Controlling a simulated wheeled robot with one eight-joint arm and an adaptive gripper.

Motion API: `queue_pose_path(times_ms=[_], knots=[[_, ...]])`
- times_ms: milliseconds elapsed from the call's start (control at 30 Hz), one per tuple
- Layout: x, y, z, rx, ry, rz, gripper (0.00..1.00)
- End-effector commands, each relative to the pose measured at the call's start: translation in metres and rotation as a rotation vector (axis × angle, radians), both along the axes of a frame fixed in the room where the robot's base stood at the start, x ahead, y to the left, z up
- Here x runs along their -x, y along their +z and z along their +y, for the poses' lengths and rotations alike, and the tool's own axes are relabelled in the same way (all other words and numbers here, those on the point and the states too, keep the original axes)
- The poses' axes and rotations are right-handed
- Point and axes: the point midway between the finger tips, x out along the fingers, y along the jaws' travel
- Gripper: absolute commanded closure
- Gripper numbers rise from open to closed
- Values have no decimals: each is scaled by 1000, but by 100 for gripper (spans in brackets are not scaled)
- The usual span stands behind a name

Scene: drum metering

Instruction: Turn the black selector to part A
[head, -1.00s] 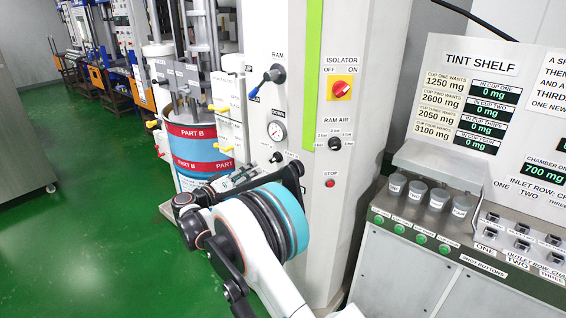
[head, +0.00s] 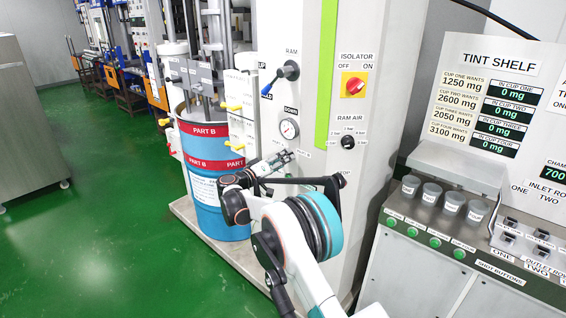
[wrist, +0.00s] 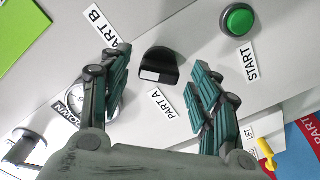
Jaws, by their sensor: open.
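The black selector (wrist: 159,66) is on the pale panel in the wrist view, with a white strip on its near side. The PART A label (wrist: 161,103) is just below it, and the PART B label (wrist: 104,27) is to its upper left. I cannot tell which label it is set to. My gripper (wrist: 163,66) is open and empty, with one finger on each side of the selector in the picture. I see no contact, and the remaining depth is unclear. In the head view my gripper (head: 278,160) is at the panel front and hides the selector.
A green START button (wrist: 238,20) is close to the right finger. A gauge (wrist: 78,98) is behind the left finger. The ram lever (head: 284,74), isolator switch (head: 354,85) and ram air knob (head: 348,142) are higher on the column. The PART B drum (head: 208,150) stands left.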

Motion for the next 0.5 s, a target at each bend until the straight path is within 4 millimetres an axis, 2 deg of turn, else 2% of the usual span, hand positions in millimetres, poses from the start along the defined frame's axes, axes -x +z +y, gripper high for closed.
queue_pose_path(times_ms=[100, 400, 433, 500], knots=[[-6, 0, -5, 0, 0, 0, 43], [-8, 0, -6, 0, 0, 0, 43], [-8, 0, -6, 0, 0, 0, 46], [-8, 0, -6, 0, 0, 0, 61]])
